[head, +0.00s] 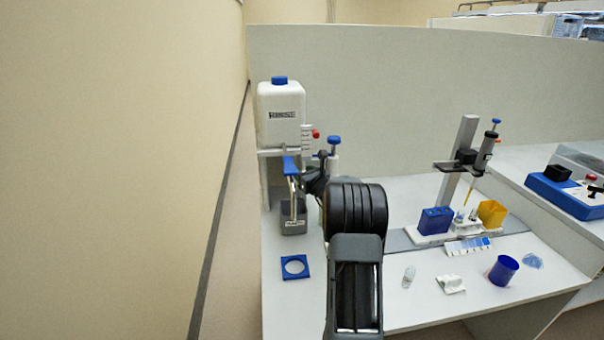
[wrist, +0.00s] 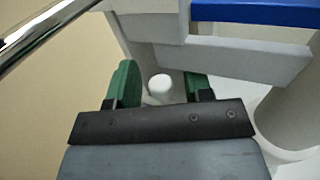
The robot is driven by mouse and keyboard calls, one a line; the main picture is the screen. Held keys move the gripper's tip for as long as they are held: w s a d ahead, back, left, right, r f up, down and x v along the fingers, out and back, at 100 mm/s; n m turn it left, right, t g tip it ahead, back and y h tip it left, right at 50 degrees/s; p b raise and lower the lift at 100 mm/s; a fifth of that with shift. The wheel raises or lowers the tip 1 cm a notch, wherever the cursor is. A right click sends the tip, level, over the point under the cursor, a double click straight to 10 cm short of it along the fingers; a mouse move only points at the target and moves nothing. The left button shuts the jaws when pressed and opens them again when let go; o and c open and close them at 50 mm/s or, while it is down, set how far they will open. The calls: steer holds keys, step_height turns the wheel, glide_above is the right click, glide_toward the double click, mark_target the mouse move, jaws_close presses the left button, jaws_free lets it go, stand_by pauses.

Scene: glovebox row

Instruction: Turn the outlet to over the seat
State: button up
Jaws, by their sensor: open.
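The outlet is a blue swing arm (head: 291,165) with a shiny metal tube hanging from it, on the front of the white rinse tank (head: 281,115). Its tube points down at the grey labelled bin (head: 293,222). The seat, a flat blue square with a round opening (head: 295,267), lies on the bench in front of the bin. My gripper is just right of the outlet in the head view, its fingers mostly hidden. In the wrist view my gripper (wrist: 160,85) has its green fingers apart, with a white round part visible beyond them. The blue bar (wrist: 255,12) and metal tube (wrist: 50,32) show above.
A blue-topped dispenser (head: 334,142) stands behind my arm. To the right are a pipette stand (head: 460,165), a blue box (head: 436,220), a yellow box (head: 491,213), a small bottle (head: 408,276) and a blue cup (head: 503,270). The bench around the seat is clear.

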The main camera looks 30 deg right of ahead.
steer(key=shift+c, duration=0.3)
jaws_close()
